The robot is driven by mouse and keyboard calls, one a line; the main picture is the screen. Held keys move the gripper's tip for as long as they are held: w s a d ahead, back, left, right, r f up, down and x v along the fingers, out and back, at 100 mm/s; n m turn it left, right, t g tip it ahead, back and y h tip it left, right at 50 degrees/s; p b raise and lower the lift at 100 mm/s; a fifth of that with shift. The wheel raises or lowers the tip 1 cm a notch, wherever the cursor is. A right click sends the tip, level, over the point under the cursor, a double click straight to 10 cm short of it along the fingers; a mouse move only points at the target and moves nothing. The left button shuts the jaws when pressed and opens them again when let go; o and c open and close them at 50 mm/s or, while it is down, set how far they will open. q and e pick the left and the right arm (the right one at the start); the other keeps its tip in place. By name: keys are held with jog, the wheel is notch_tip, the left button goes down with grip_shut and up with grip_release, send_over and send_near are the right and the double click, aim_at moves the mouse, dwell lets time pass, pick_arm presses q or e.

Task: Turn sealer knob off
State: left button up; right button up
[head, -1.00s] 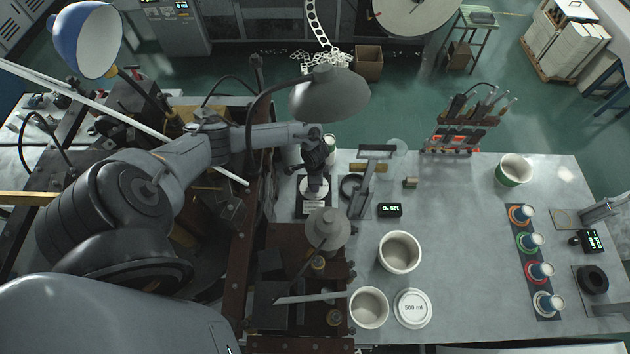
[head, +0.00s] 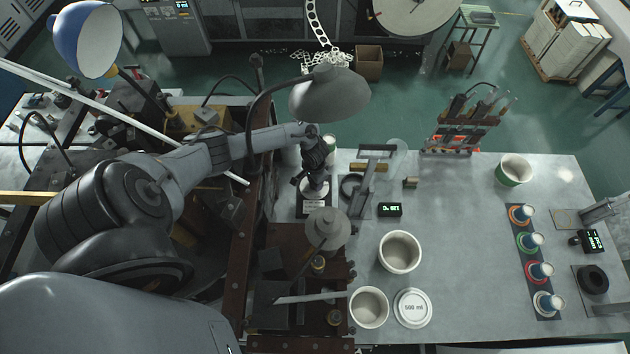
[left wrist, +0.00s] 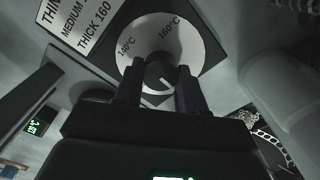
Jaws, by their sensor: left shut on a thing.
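The sealer knob is a dark round knob (left wrist: 155,72) on a white dial (left wrist: 190,38) marked 140°C and 160°C, seen in the left wrist view. A pale pointer line shows on its face. My left gripper (left wrist: 160,86) is shut on the knob, one finger at each side. In the head view my left gripper (head: 316,186) reaches down over the white dial (head: 314,196) and hides the knob. A small display (head: 389,210) with green characters sits right of the dial; I cannot read it surely. My right gripper is not in view.
A lever press (head: 368,178) stands right of the dial. A grey lamp shade (head: 330,95) hangs above my left wrist. White cups (head: 400,252) and a round 500 ml lid (head: 412,308) stand nearer. The middle of the table is clear.

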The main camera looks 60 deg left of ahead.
pick_arm(q)
jog(key=shift+r, duration=0.1)
jog(key=o, duration=1.1)
jog(key=shift+c, duration=0.2)
jog(key=shift+r, duration=0.5)
notch_tip(320, 180, up, 10)
jog(key=shift+f, duration=0.15)
